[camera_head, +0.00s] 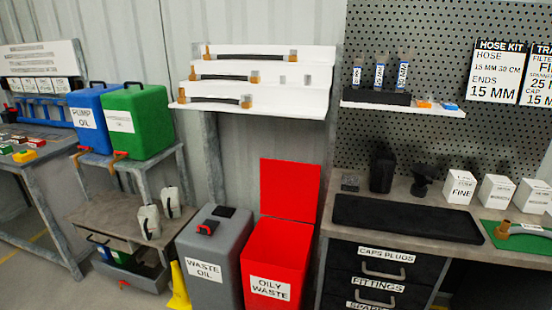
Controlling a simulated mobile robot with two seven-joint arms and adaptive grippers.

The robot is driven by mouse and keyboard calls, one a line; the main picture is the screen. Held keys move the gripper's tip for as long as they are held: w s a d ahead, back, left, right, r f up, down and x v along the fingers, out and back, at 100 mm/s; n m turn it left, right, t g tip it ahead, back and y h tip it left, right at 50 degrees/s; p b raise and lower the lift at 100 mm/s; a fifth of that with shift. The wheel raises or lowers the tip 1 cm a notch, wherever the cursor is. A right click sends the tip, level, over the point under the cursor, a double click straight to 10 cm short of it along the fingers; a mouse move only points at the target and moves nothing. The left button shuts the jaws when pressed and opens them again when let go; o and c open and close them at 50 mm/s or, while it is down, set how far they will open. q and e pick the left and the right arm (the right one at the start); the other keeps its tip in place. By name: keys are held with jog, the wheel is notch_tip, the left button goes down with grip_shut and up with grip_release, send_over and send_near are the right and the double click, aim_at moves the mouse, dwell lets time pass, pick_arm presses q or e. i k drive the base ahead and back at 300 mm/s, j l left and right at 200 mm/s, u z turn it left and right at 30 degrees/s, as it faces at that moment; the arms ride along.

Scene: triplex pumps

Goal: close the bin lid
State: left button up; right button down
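A red bin (275,262) labelled "OILY WASTE" stands on the floor at the lower middle of the head view. Its red lid (290,190) stands upright, hinged at the back edge of the bin and leaning near the wall. The bin's mouth is open and its inside looks plain red; I cannot see its bottom. Neither of my grippers shows in this view.
A grey "WASTE OIL" container (210,252) stands close on the bin's left, with a yellow object (178,287) beside it. A workbench with black drawers (383,272) stands close on the right. White shelves (262,103) with hoses hang above the lid.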

aim_at(289, 191)
jog(key=i+j, duration=0.2)
jog(key=j, duration=0.25)
jog(key=i+j, duration=0.2)
jog(key=j, duration=0.2)
jog(key=i+j, duration=0.25)
jog(key=j, duration=0.2)
jog(key=i+j, duration=0.2)
jog(key=j, duration=0.2)
